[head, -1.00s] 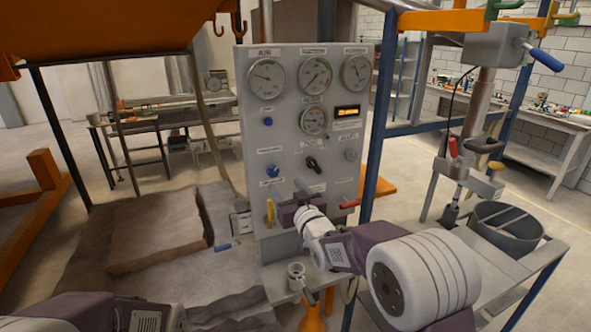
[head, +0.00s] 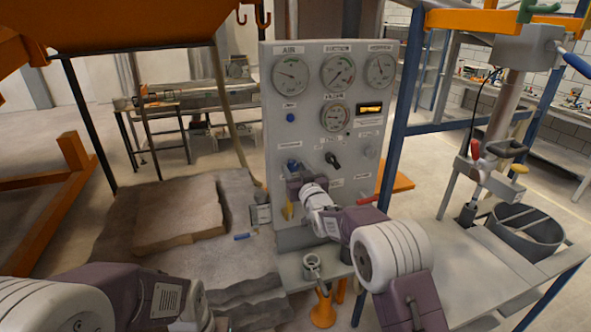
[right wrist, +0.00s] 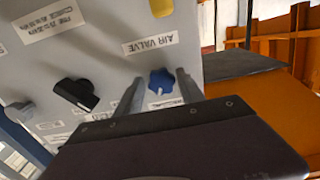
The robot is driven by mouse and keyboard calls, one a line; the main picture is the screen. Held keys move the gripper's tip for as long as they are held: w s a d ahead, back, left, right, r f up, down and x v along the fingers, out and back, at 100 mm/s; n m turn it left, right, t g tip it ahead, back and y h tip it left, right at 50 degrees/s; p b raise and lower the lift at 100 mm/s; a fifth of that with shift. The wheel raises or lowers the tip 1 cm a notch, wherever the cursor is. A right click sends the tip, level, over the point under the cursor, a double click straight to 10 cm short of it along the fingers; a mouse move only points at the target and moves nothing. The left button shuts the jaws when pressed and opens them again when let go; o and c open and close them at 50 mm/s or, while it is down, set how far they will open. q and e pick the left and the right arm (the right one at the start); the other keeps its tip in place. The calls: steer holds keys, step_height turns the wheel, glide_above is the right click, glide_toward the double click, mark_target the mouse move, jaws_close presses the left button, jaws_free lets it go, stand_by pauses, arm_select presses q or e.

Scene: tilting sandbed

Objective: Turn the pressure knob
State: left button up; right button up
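The grey control panel (head: 350,110) stands upright at the centre of the head view, with gauges above and knobs below. Which knob is labelled pressure is too small to read. My left arm shows at the lower left, its gripper out of view.
Below the knobs are a yellow lever (head: 288,210) and a red lever (head: 367,199). A blue post (head: 400,120) stands right of the panel. A sandbed (head: 180,215) lies left. A grey bin (head: 525,235) sits on the right bench.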

steer(key=shift+a, duration=0.15)
jaws_close()
